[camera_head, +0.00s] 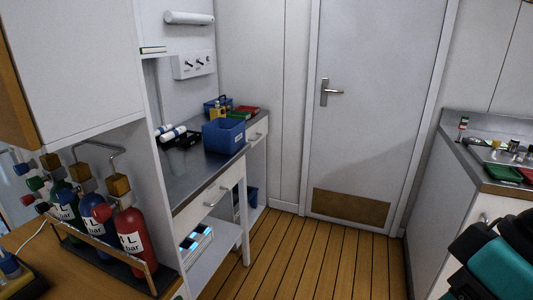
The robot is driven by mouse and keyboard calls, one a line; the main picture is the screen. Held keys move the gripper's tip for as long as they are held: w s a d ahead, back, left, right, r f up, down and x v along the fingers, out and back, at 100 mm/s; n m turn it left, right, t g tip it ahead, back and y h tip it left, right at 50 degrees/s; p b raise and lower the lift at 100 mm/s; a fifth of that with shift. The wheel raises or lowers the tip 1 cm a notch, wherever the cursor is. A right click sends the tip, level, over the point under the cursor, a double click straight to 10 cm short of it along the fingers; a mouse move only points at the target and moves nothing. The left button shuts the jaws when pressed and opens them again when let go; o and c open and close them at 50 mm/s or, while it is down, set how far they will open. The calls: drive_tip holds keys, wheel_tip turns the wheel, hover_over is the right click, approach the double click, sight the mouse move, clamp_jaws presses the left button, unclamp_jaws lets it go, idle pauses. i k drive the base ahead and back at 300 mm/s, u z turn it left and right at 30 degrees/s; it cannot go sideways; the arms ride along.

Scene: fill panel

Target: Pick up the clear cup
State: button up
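I cannot make out a clear cup anywhere in the head view. My gripper's fingers are not in view. A teal and black part of my arm shows at the lower right edge, in front of the right-hand counter. The steel-topped bench at the left (198,172) holds a blue bin (224,136), white bottles (173,134) and small items, but no cup that I can tell. The right-hand counter (459,157) holds small items too small to name surely.
Red and blue gas cylinders (136,243) stand in a rack at the lower left. A closed white door (372,110) is at the back. The wooden floor (300,255) between the bench and the right-hand counter is clear. A white cabinet (75,65) hangs at the upper left.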

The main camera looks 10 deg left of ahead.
sight(175, 155)
drive_tip(key=z, duration=0.35)
drive_tip(key=i, duration=1.05)
drive_tip(key=u, duration=2.05)
drive_tip(key=k, duration=0.5)
drive_tip(key=z, duration=1.2)
drive_tip(key=i, duration=1.1)
drive_tip(key=u, duration=2.2)
